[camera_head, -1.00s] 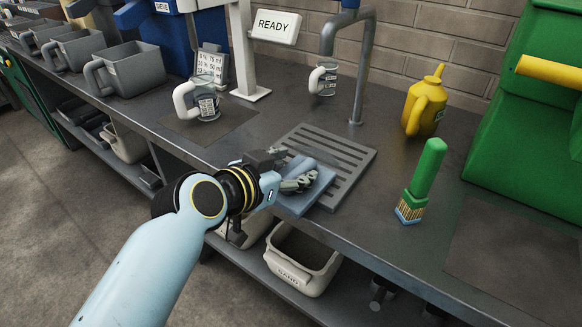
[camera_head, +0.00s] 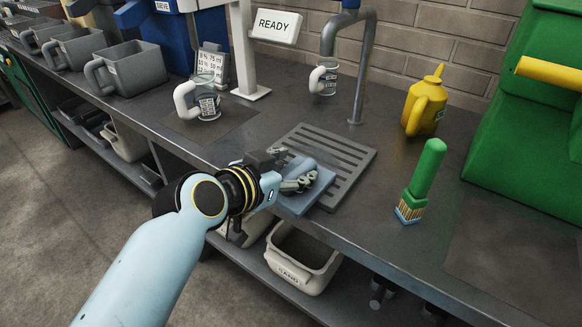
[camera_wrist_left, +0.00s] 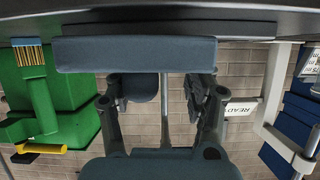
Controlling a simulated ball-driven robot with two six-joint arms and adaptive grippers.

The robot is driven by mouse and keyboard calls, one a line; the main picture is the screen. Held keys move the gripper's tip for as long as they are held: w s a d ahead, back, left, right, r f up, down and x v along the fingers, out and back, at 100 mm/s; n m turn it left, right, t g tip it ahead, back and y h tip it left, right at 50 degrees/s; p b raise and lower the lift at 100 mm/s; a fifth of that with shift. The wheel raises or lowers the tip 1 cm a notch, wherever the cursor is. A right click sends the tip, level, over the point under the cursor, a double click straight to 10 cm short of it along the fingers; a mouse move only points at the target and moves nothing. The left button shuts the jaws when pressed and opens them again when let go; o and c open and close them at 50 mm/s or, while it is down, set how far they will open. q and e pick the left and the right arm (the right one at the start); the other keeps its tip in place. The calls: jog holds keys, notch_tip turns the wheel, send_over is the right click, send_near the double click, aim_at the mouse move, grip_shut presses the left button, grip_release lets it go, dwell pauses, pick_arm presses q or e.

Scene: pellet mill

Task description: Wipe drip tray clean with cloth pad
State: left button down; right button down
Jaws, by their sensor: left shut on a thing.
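The slotted grey drip tray (camera_head: 346,158) lies on the dark counter under the tap. My left gripper (camera_head: 303,181) is shut on the blue cloth pad (camera_head: 291,204), at the tray's near left part. The pad covers that corner of the tray. In the left wrist view the pad (camera_wrist_left: 135,54) spans across the fingers (camera_wrist_left: 160,95), close against the dark counter surface. Whether the pad presses on the slats cannot be told. My right gripper is in no view.
A green brush (camera_head: 424,182) stands right of the tray, a yellow oil can (camera_head: 426,104) behind it. A tap (camera_head: 362,70) rises behind the tray, with a mug (camera_head: 322,78) beside it. Another mug (camera_head: 204,98) stands left. A sand bin (camera_head: 301,260) sits on the shelf below.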

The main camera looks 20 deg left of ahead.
aim_at(291, 161)
pick_arm(q)
jog(key=shift+w+d+r, duration=0.45)
jog(key=shift+d+r, duration=0.25)
jog(key=shift+d, duration=0.15)
dwell(0.3)
jog(key=shift+w, duration=0.1)
jog(key=shift+w+a+f+b, duration=0.15)
jog(key=shift+w+a+b, duration=0.5)
jog(key=shift+w+a, duration=2.2)
jog(key=shift+f, duration=0.2)
jog(key=shift+f+b, duration=0.4)
jog(key=shift+b, duration=0.1)
jog(key=shift+s+d+r+p, duration=0.15)
jog(key=shift+s+d+p, duration=0.35)
jog(key=shift+d, duration=0.15)
jog(key=shift+s+d, duration=0.65)
jog(key=shift+d, duration=0.05)
